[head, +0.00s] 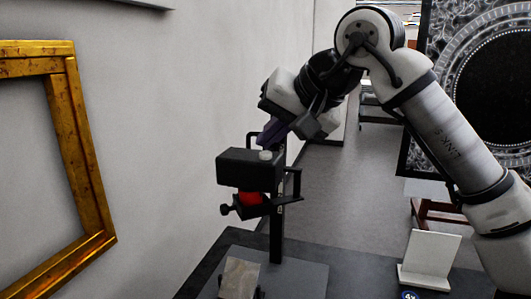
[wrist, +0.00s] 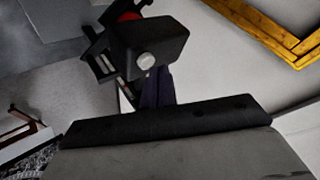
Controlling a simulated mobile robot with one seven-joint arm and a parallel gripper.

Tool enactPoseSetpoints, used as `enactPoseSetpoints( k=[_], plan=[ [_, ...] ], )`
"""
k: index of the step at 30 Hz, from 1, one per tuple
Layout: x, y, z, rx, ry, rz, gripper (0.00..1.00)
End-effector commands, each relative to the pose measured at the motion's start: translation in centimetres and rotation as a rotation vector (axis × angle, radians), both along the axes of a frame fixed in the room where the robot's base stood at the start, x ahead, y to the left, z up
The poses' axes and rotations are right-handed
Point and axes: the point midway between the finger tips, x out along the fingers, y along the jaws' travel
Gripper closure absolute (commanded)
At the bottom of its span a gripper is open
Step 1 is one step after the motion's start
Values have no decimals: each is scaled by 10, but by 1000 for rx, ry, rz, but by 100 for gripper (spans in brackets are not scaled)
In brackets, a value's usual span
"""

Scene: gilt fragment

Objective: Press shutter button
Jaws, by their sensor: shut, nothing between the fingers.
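A black box-shaped camera (head: 240,169) is mounted on a dark upright post above a dark table. Its shutter button (head: 265,155) is a small pale round knob on top, near the right end. In the wrist view the camera (wrist: 157,38) shows from above, with the button (wrist: 146,61) on it. My gripper (head: 264,143) is shut and empty, with dark purple fingers tilted down just above the button. In the wrist view my fingertips (wrist: 160,72) appear right beside the button. I cannot tell whether they touch it.
A red part (head: 250,199) and a bracket with knobs sit under the camera. A small tilted plate (head: 240,277) stands on the dark table (head: 302,276) below. A white stand (head: 430,258) is at the right. A gilt frame (head: 88,165) is on the left wall.

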Motion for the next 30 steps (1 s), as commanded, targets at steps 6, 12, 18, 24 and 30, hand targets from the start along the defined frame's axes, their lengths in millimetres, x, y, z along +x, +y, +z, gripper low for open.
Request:
enactPoseSetpoints(
  k=[6,12,18,24,30],
  plan=[
    [0,0,-1,0,0,0,100],
    [0,0,-4,0,0,0,100],
    [0,0,-6,0,0,0,100],
    [0,0,-8,0,0,0,100],
    [0,0,-8,0,0,0,100]
  ],
)
